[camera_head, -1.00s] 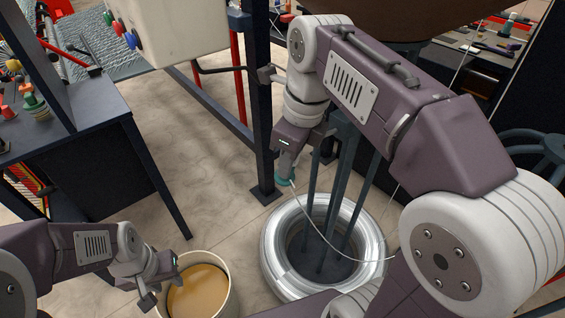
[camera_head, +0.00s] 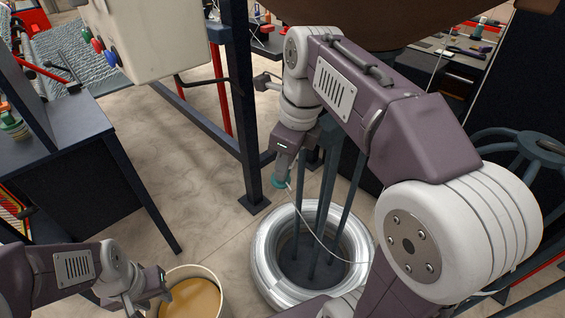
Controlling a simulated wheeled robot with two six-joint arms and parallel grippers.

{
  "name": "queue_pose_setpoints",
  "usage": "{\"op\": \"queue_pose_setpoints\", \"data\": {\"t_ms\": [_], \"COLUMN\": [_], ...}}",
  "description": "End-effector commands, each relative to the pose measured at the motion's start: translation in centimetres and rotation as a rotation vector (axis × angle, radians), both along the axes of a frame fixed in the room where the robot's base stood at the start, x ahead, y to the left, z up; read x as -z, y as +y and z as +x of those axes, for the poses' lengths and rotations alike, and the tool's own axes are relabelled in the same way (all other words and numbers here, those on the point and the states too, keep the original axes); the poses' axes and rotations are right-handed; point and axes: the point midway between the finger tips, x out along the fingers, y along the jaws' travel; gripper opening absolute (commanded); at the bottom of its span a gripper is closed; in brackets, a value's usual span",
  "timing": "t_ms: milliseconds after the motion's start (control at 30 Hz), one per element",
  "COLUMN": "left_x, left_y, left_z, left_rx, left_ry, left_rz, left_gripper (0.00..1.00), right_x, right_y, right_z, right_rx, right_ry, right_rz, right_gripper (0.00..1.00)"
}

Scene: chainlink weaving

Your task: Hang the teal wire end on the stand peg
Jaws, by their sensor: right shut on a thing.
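My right gripper (camera_head: 281,182) points down and is shut on the teal wire end (camera_head: 279,184), of which only a small part shows at the fingertips. A thin pale wire (camera_head: 312,233) runs from it down across the wire coil (camera_head: 265,262). The gripper is in front of the dark stand rods (camera_head: 325,190) that rise inside the coil. It appears apart from them. I cannot clearly pick out the stand peg; the forearm covers part of the rods. My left gripper (camera_head: 163,282) is low at the left, by the bucket; its jaw opening is unclear.
A bucket (camera_head: 225,296) with tan contents stands at the bottom. A dark frame post (camera_head: 240,110) rises left of my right gripper. A ring-topped dark stand (camera_head: 530,140) is at the right. Floor between is clear.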

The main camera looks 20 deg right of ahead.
Motion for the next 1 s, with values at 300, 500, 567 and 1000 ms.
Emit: {"op": "queue_pose_setpoints", "data": {"t_ms": [300, 500, 567, 1000], "left_x": [-0.03, -0.53, -0.55, -0.62], "left_y": [0.00, 0.00, 0.00, 0.00], "left_z": [0.01, 0.00, 0.00, 0.01], "left_rx": [0.000, 0.000, 0.000, 0.000], "left_ry": [0.000, 0.000, 0.000, 0.000], "left_rz": [0.000, 0.000, 0.000, 0.000], "left_gripper": [0.36, 0.36, 0.36, 0.36], "right_x": [-0.02, -0.11, -0.03, 0.02], "right_y": [-0.03, -0.48, -0.59, -0.87], "right_z": [0.01, 0.17, 0.20, 0.24], "right_rx": [0.001, 0.002, 0.002, 0.004], "right_ry": [-0.001, -0.001, 0.000, 0.002], "right_rz": [0.000, -0.002, -0.002, -0.004], "right_gripper": [0.00, 0.00, 0.00, 0.00]}}
